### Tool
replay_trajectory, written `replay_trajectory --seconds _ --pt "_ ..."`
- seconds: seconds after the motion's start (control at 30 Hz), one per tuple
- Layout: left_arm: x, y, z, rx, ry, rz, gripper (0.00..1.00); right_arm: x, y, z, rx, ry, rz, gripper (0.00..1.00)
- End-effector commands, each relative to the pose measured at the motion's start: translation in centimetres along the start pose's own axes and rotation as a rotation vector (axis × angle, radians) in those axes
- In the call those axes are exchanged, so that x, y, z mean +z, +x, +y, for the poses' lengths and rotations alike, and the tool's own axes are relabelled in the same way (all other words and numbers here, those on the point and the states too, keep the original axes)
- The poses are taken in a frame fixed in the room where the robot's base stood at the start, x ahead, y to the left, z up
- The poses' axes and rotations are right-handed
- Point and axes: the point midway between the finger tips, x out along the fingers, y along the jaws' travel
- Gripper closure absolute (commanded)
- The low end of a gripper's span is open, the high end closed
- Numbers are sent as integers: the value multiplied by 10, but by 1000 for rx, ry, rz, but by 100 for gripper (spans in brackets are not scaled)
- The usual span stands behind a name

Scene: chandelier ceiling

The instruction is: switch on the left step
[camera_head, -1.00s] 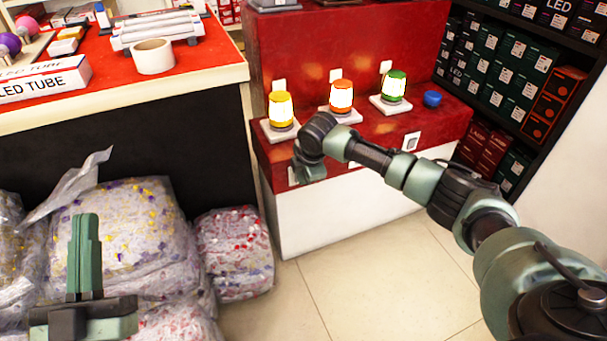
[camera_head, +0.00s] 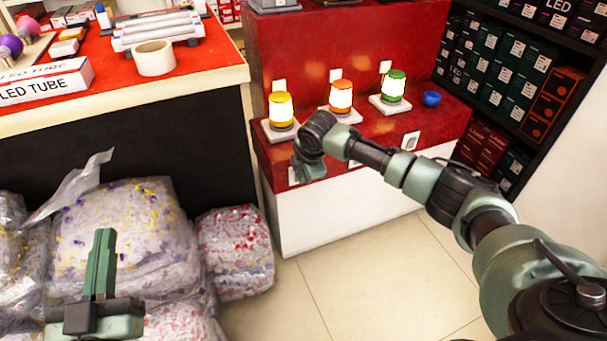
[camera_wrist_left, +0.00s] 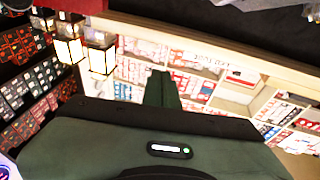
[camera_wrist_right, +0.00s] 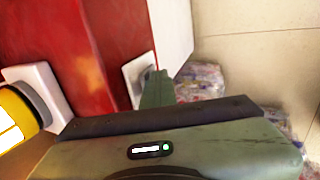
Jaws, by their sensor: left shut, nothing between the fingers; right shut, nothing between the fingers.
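A red step (camera_head: 385,130) carries three glowing lamps: yellow (camera_head: 281,110) at left, orange (camera_head: 341,95) in the middle, green (camera_head: 393,86) at right. A white switch plate (camera_head: 292,175) on the step's front at left is mostly hidden by my right gripper (camera_head: 306,178). In the right wrist view the plate (camera_wrist_right: 134,72) shows just beyond the shut, empty fingers (camera_wrist_right: 157,85); contact cannot be told. The yellow lamp (camera_wrist_right: 18,115) is at left there. My left gripper (camera_head: 104,245) is shut and empty above the bags at left; its fingers also show in the left wrist view (camera_wrist_left: 162,88).
Another switch plate (camera_head: 411,141) is on the step's front at right, beside my right arm. A blue round object (camera_head: 432,98) sits by the green lamp. Filled plastic bags (camera_head: 125,235) lie under the red-topped counter (camera_head: 95,95). Shelves of boxes (camera_head: 520,85) stand at right. The floor (camera_head: 330,285) is clear.

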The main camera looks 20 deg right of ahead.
Motion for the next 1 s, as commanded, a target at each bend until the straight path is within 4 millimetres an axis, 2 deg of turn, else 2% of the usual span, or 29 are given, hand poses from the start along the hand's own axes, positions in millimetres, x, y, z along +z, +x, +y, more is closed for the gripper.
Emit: replay_trajectory --seconds 0.23,0.67,0.87,1.0 --pt "9 0 -1 -1 2 -52 100 0 -3 3 5 1 1 100" --pt "10 0 -1 -2 3 -61 100 0 -4 3 6 1 1 100" --pt "40 -7 -5 -8 8 -227 100 -2 -5 0 3 0 2 100" --pt "69 -21 -10 -20 10 -400 100 -4 -5 -4 1 -1 2 100"
